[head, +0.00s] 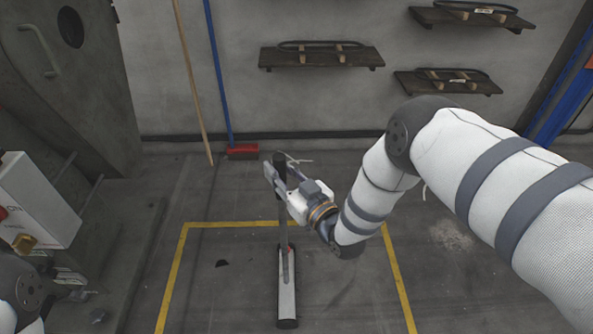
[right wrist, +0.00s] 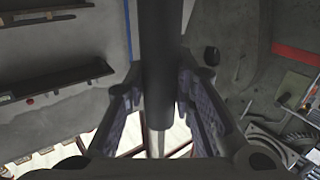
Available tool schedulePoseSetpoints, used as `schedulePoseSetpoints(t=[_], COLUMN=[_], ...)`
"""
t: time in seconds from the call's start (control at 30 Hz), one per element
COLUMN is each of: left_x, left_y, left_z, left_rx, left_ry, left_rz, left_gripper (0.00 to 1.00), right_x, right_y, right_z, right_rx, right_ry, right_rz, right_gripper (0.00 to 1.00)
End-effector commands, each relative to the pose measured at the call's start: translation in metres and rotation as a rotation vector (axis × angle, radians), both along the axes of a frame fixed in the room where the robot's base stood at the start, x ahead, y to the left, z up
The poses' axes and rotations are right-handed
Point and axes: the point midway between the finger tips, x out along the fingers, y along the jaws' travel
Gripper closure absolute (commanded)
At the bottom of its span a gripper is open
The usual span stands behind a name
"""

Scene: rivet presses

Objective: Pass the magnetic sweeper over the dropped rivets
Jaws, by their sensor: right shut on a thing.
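The magnetic sweeper (head: 287,300) has a long, narrow grey head with dark ends, low over or on the floor; I cannot tell whether it touches. Its handle (head: 284,240) rises upright from the head to a dark grip. My right gripper (head: 279,181) is shut on that grip near the top. In the right wrist view the dark grip (right wrist: 160,60) stands between the two ribbed finger pads. No dropped rivets can be made out on the floor. My left gripper is outside the views; only part of that arm shows at lower left.
Yellow lines (head: 172,275) mark a floor area around the sweeper head. A small dark patch (head: 222,263) lies inside it. A red broom (head: 242,152) and a wooden pole (head: 193,90) lean on the back wall. Wall shelves (head: 320,57) hang above. A white box (head: 37,198) stands left.

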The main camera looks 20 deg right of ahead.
Motion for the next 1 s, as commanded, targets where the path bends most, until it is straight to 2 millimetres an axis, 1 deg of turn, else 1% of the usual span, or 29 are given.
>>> schedulePoseSetpoints(t=[0.1,0.57,1.0], left_x=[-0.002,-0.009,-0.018], left_y=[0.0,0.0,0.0], left_z=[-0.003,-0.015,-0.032], left_rx=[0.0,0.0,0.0], left_ry=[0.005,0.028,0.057], left_rz=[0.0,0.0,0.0], left_gripper=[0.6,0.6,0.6], right_x=[0.006,0.022,0.037], right_y=[0.016,0.073,0.127], right_z=[0.003,0.003,0.001], right_rx=[0.002,0.004,0.004], right_ry=[-0.011,-0.011,-0.009], right_rz=[0.001,0.001,0.001], right_gripper=[1.0,1.0,1.0])
